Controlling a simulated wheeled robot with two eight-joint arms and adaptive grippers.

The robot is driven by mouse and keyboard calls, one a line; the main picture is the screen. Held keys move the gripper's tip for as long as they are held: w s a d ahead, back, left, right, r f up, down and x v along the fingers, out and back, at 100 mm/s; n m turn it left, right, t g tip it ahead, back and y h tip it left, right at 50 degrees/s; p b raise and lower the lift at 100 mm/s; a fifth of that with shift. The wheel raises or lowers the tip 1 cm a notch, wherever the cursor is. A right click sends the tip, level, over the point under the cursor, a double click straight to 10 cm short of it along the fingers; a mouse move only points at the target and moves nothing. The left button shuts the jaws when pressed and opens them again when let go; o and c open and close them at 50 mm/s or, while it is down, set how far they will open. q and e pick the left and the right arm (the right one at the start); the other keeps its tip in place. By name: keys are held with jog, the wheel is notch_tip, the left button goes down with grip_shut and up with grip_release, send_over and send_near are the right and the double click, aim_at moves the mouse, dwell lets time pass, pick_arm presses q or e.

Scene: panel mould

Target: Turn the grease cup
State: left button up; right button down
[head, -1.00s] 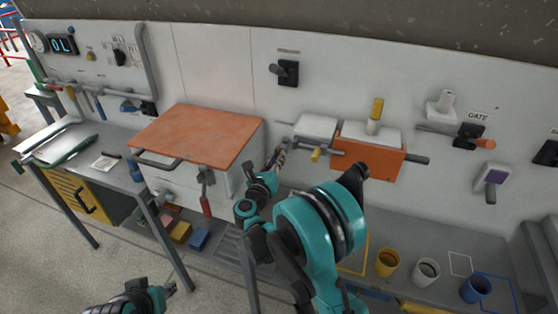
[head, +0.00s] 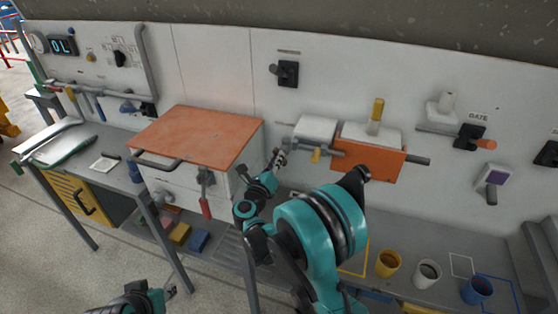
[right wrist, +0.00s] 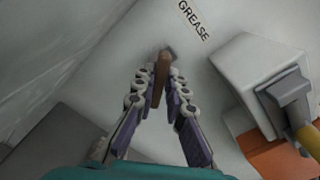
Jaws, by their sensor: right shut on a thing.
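The grease cup's brown handle (right wrist: 158,80) sticks out from the wall panel below the GREASE label (right wrist: 193,20) in the right wrist view. My right gripper (right wrist: 160,82) has its two fingers on either side of this handle and is shut on it. In the head view my right gripper (head: 279,158) is at the panel, just right of the orange-topped box, and the cup is mostly hidden there. My left gripper (head: 171,291) is low at the bottom edge, away from the panel; its fingers are too small to tell open or shut.
An orange-topped box (head: 190,137) stands left of my right gripper. A grey block with a yellow handle (right wrist: 285,95) and an orange block (head: 370,160) are close on its right. Yellow, white and blue cups (head: 388,263) stand on the lower bench.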

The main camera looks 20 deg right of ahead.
jog(key=n, duration=0.3)
jog(key=shift+s+d+n, duration=0.15)
jog(key=shift+s+n, duration=0.05)
jog(key=shift+n, duration=0.2)
jog(key=shift+b, duration=0.3)
